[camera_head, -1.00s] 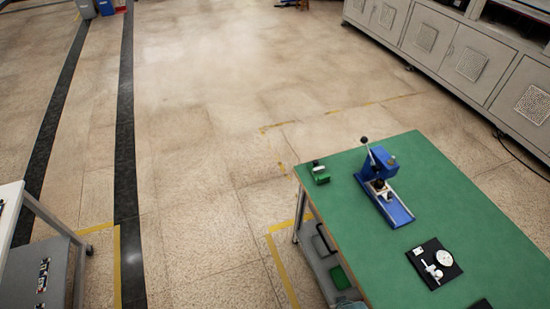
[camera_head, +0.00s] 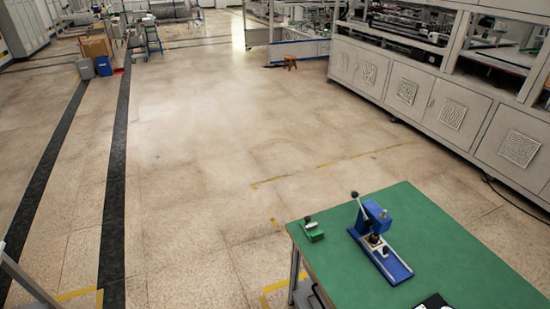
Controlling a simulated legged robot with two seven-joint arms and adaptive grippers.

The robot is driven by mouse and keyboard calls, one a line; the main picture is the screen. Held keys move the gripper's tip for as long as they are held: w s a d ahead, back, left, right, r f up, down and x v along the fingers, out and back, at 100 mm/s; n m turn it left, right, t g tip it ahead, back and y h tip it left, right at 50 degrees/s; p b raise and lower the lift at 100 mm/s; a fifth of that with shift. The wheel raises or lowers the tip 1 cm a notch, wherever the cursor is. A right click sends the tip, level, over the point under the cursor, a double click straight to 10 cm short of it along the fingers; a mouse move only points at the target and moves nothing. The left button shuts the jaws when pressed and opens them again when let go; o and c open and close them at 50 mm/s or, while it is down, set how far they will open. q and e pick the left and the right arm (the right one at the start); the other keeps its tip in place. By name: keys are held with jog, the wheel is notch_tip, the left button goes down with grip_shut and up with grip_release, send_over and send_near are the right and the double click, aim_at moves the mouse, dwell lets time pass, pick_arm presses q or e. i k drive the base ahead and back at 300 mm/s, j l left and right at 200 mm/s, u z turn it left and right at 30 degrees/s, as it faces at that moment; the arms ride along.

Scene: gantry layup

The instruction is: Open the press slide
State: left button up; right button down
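The blue press (camera_head: 373,222) stands on the green-topped table (camera_head: 450,245) at the lower right of the head view. Its lever with a dark knob leans up and to the left at its top. The blue slide (camera_head: 392,265) extends from the press base toward the front right of the table, with a dark round part under the press head. Neither of my grippers shows in the view, and nothing touches the press.
A small green block with a dark top (camera_head: 313,231) sits left of the press. Grey cabinets (camera_head: 450,105) line the right. The floor (camera_head: 200,180) left of the table is clear.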

aim_at(383, 252)
jog(key=i+j+z, duration=0.2)
jog(key=i, duration=0.2)
jog(key=i+j+z, duration=0.1)
jog(key=i+z, duration=0.15)
jog(key=i, duration=0.15)
